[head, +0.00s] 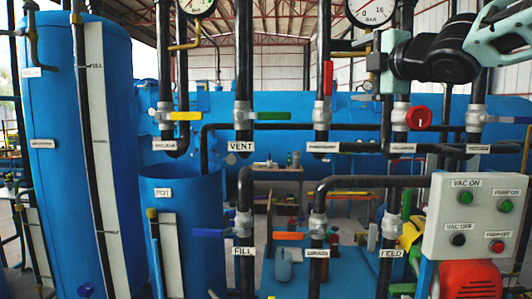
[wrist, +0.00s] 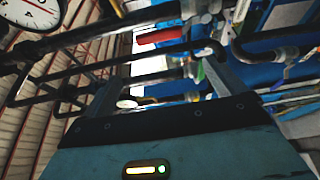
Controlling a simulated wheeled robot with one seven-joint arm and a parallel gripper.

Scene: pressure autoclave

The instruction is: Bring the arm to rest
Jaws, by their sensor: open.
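My gripper (head: 378,62) is at the upper right of the head view, in front of the pipes and just below the right-hand gauge. My arm reaches in from the upper right edge. In the wrist view the two fingers of my gripper (wrist: 160,88) stand wide apart, with nothing held between them. Pipes and a red valve handle (wrist: 160,36) show beyond the fingertips. I cannot tell the exact gap between the fingers and the pipes.
A tall blue tank (head: 60,150) and the smaller POT vessel (head: 195,210) stand at left. Pipes carry a yellow handle (head: 185,116), green handle (head: 272,115), vertical red handle (head: 328,78) and red knob (head: 419,118). A control box (head: 475,222) is at lower right.

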